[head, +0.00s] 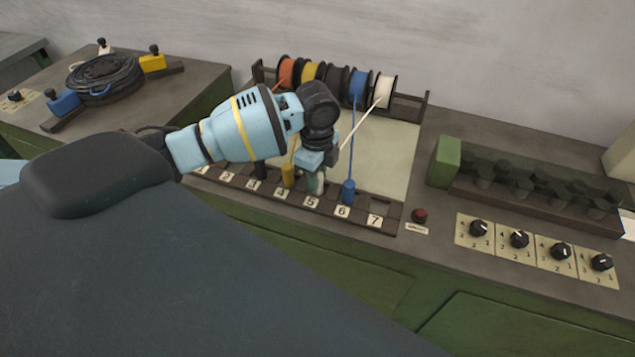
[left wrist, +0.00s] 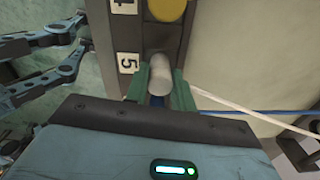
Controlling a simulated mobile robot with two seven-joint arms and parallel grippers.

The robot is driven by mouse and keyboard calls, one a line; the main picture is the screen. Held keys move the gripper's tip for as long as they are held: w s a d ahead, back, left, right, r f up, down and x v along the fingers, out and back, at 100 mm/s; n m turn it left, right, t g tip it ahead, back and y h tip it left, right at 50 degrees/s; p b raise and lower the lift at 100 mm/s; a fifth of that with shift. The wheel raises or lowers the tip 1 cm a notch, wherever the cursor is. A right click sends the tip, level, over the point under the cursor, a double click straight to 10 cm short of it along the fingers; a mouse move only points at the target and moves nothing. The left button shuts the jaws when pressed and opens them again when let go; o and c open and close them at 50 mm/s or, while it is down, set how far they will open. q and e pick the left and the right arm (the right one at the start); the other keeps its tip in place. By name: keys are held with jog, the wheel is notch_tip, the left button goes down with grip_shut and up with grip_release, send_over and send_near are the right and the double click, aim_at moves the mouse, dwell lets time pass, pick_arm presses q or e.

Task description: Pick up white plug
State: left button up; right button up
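The white plug (left wrist: 160,72) stands at slot 5 of the numbered strip (head: 381,222), beside the 5 label (left wrist: 127,63). In the head view my left gripper mostly hides it. My left gripper (head: 317,183) is down over the strip from above. In the left wrist view its two green fingers (left wrist: 160,88) lie on either side of the white plug, close against it, and appear shut on it. The plug looks still seated at the strip. A white cord (left wrist: 235,103) runs from that area to the white spool (head: 384,91).
The blue plug (head: 348,191) stands close by at slot 6, its cord rising to the blue spool (head: 358,87). A yellow plug (head: 288,174) stands on the other side. A red button (head: 419,216) and several knobs (head: 519,239) lie to the right.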

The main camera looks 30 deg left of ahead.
pick_arm(q)
jog(key=shift+c, duration=1.1)
jog(key=shift+r, duration=0.15)
